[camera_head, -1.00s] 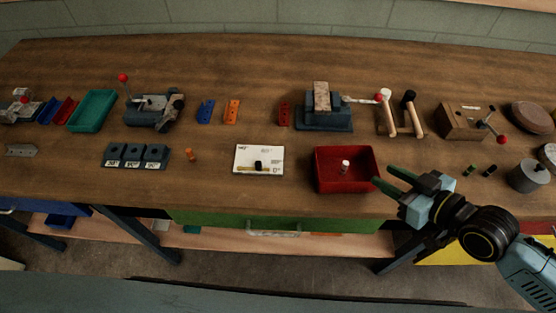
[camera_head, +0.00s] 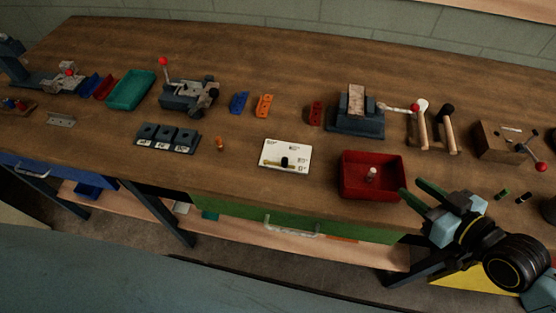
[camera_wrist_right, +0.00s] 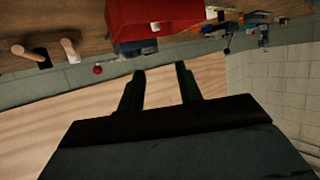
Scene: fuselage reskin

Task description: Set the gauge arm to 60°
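The gauge (camera_head: 291,148) is a white plate lying on the workbench, with angle marks along its top and right side. Its brass arm (camera_head: 275,163) with a black knob (camera_head: 285,162) lies near the plate's lower edge, roughly level with the 0° mark. My right gripper (camera_head: 412,193) is open and empty, just right of the red bin and in front of the bench edge, apart from the gauge. In the right wrist view its two green fingers (camera_wrist_right: 159,90) stand apart with nothing between them. My left gripper is not in view.
A red bin (camera_head: 347,190) with a small pale peg (camera_head: 371,173) stands between the gauge and my right gripper. An orange peg (camera_head: 220,144) and a dark three-part block (camera_head: 143,141) are left of the gauge. Bench around the gauge is clear.

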